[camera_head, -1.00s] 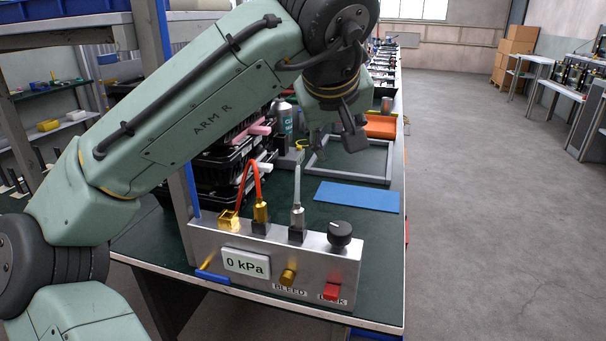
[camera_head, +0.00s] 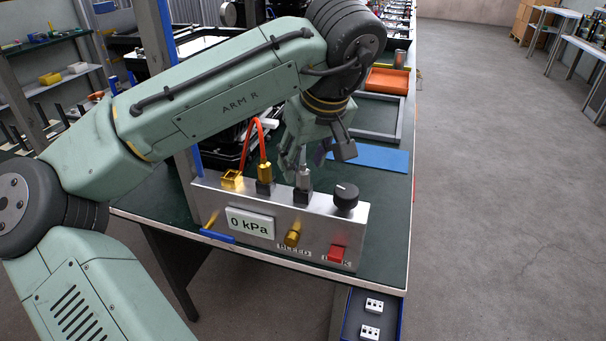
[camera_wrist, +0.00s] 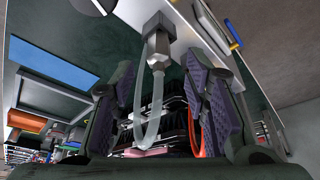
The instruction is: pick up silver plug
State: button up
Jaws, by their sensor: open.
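The silver plug (camera_head: 303,178) stands upright in a black socket on top of the metal test box (camera_head: 212,205). In the wrist view, the plug (camera_wrist: 157,43) lies just past my fingertips, with a clear looped tube hanging from it. My gripper (camera_head: 306,157) is right above the plug in the head view and partly hides the tube. In the wrist view, my gripper (camera_wrist: 160,72) is open, with one dark ridged finger on each side of the tube. Contact with the plug cannot be made out.
A gold plug (camera_head: 264,173) with a red tube stands left of the silver plug. An empty gold socket (camera_head: 231,179) is farther left. A black knob (camera_head: 346,196) is close on the right. A blue mat (camera_head: 375,158) and a grey frame (camera_head: 385,133) lie behind.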

jog(key=shift+x, duration=0.95)
grip_shut()
